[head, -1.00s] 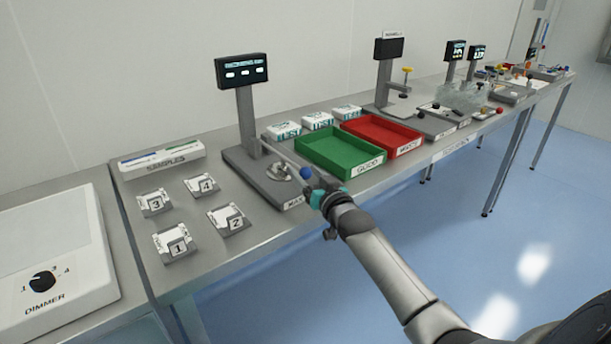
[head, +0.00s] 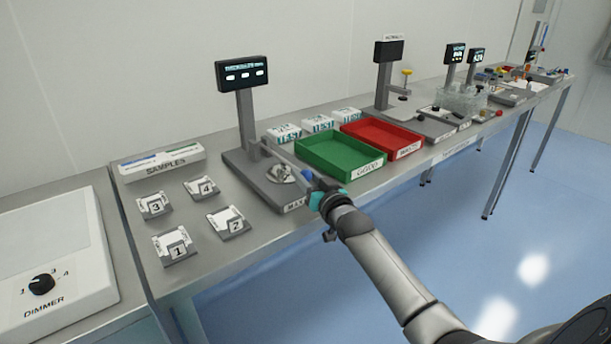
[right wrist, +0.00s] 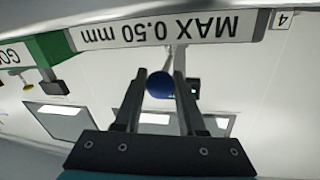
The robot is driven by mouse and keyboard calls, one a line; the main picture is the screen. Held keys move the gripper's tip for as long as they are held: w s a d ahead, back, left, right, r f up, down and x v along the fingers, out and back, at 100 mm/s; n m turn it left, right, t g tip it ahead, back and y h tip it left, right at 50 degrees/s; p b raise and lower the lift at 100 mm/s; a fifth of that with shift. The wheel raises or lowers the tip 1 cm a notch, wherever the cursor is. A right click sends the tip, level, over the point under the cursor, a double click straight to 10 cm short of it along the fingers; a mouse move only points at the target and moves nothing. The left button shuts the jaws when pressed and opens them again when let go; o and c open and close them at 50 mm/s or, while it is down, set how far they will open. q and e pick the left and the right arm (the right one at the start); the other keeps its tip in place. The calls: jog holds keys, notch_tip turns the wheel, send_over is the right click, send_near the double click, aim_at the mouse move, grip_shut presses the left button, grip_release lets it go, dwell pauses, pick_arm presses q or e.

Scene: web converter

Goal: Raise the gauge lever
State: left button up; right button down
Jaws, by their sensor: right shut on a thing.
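The thickness gauge (head: 248,171) stands on the bench with a grey base, a post and a dark display on top. Its thin lever (head: 278,158) runs from the post toward the bench's front edge. In the right wrist view, the lever's blue ball knob (right wrist: 159,84) sits between the fingers of my right gripper (right wrist: 160,80). In the head view my right gripper (head: 311,181) is at the lever's front end, over the gauge base's front right corner, and hides the knob. It is shut on the knob. My left gripper is not in view.
A green tray (head: 340,168) and a red tray (head: 408,149) stand right of the gauge. Numbered sample holders (head: 228,222) and a samples box (head: 160,163) are to its left. White test boxes (head: 318,124) stand behind the trays. Floor in front of the bench is clear.

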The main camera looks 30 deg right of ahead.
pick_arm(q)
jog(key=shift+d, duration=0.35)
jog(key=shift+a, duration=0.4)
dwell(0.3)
